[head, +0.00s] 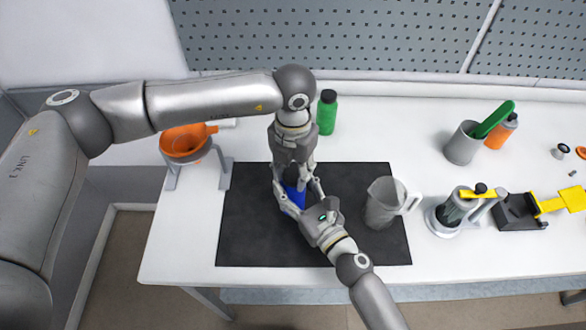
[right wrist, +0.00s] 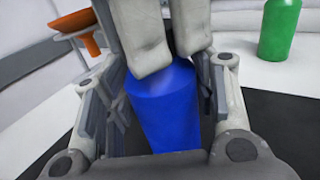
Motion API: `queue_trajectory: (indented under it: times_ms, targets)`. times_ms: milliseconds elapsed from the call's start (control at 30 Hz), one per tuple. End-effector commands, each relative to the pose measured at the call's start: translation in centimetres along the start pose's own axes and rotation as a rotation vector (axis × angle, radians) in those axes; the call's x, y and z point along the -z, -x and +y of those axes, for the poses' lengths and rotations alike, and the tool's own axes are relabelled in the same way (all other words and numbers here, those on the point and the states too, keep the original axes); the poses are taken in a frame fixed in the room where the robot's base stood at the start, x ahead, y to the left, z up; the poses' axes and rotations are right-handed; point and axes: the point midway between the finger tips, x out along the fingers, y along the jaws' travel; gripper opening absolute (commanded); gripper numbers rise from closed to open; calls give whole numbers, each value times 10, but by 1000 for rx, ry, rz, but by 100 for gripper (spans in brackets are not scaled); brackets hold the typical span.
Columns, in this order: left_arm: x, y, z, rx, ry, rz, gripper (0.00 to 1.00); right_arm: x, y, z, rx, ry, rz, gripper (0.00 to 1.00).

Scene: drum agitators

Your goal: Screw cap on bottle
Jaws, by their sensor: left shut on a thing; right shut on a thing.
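A blue bottle (head: 292,197) stands on the black mat (head: 250,240), left of the mat's middle. My right gripper (head: 297,199) comes in from the lower right and is shut around the bottle's body. My left gripper (head: 292,175) reaches down from above and is shut at the bottle's top, where a dark cap shows a little between its fingers. In the right wrist view the blue bottle (right wrist: 165,105) sits between the right fingers. The left gripper's pale fingertips (right wrist: 178,50) hide the bottle's neck and the cap there, so the cap's seating cannot be seen.
A grey jug (head: 382,205) stands on the mat's right side. A green bottle (head: 326,115) stands behind the mat. An orange funnel (head: 184,140) sits in a stand at left. A grey cup (head: 462,145), an orange bottle (head: 502,132) and a yellow-handled device (head: 525,210) stand at right.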

Motion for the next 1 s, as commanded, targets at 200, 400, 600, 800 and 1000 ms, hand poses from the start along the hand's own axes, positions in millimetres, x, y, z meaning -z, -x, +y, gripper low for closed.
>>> queue_trajectory:
  times_ms: [200, 400, 600, 800, 1000]
  targets:
    - [0, 0, 1, -2, -387, 0, 10, -1, 0, 0, 0, 0, -1, 0]
    - [0, 0, 1, -2, -600, 0, 10, -1, 0, 0, 0, 0, -1, 0]
    - [0, 0, 1, -2, -634, 0, 10, -1, 0, 0, 0, 0, -1, 0]
    - [-1, 0, 1, -3, -632, 0, 44, -1, 0, 0, 0, 0, -1, 0]
    - [0, 0, 1, -2, -632, 0, 60, 0, 0, 0, 0, 0, -1, 0]
